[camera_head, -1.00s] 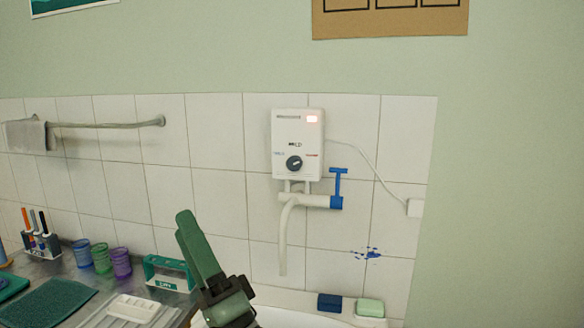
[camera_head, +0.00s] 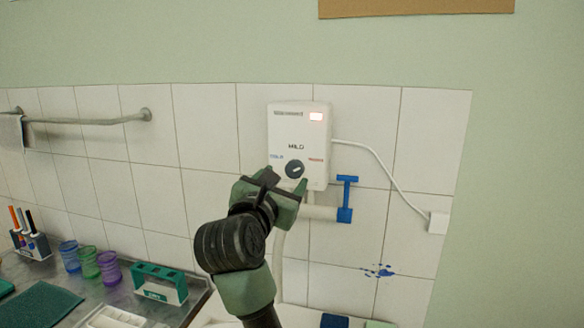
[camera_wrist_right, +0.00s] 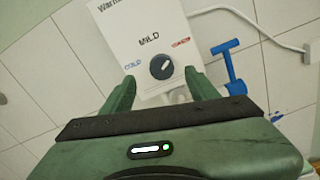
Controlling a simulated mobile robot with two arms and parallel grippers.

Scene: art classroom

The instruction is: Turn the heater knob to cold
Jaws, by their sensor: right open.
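The white heater (camera_head: 299,127) hangs on the tiled wall, with a lit indicator at its upper right. Its dark round knob (camera_head: 295,169) sits below the word MILD, with a blue label to its left and a red label to its right. The knob also shows in the right wrist view (camera_wrist_right: 162,67), its pale pointer mark tilted. My right gripper (camera_head: 284,180) is open just in front of the heater. In the right wrist view its fingers (camera_wrist_right: 162,82) stand apart on either side of the knob's lower part; I cannot tell whether they touch it. My left gripper is out of view.
A blue tap handle (camera_head: 346,198) on a white pipe is right of the heater. A white cord runs to a wall box (camera_head: 438,222). Below left, a metal counter holds cups (camera_head: 89,263), a marker holder (camera_head: 31,243) and a green rack (camera_head: 160,282).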

